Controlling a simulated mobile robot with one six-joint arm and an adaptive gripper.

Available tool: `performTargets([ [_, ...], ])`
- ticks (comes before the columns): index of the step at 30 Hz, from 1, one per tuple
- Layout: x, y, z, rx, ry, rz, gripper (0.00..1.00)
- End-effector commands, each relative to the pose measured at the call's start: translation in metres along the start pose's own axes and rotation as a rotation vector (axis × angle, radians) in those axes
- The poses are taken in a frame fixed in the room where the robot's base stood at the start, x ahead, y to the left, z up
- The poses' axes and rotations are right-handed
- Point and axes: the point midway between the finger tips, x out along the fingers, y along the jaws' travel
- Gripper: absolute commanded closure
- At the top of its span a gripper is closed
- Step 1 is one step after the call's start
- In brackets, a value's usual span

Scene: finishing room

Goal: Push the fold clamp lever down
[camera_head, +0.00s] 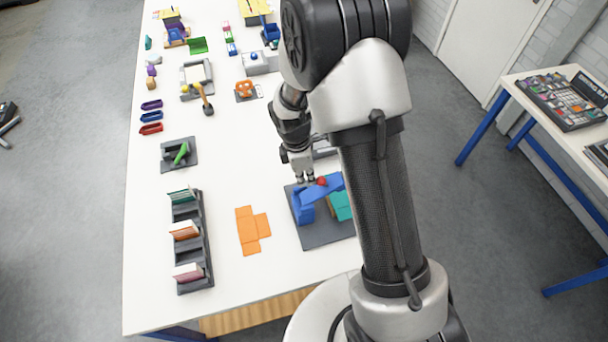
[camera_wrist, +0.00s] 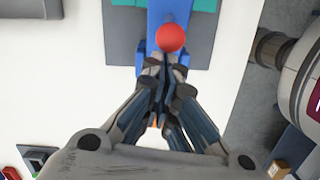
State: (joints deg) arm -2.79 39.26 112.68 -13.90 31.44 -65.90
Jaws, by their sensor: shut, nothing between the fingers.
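The fold clamp has a blue lever (camera_head: 322,188) with a red ball knob (camera_head: 321,181), on a dark grey base plate (camera_head: 325,232). A teal piece (camera_head: 341,206) sits under the lever's right side. In the wrist view, the red knob (camera_wrist: 171,38) is at top centre, just beyond my fingertips, with the blue lever (camera_wrist: 158,14) behind it. My gripper (camera_wrist: 162,62) is shut and empty. In the head view my gripper (camera_head: 305,179) is just left of the knob; I cannot tell whether it touches it.
A flat orange cut-out (camera_head: 250,230) lies left of the clamp. A dark rack (camera_head: 192,255) with upright cards stands farther left. A green-levered fixture (camera_head: 180,153) and small coloured trays (camera_head: 151,117) are behind it. The white table (camera_head: 225,150) is bare between them.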

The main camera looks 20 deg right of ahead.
Motion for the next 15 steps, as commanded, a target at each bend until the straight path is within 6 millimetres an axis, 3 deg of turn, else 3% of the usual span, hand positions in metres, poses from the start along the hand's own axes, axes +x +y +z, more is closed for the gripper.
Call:
performTargets([
  [15, 0.012, 0.005, 0.026, -0.005, 0.236, -0.036, 1.0],
])
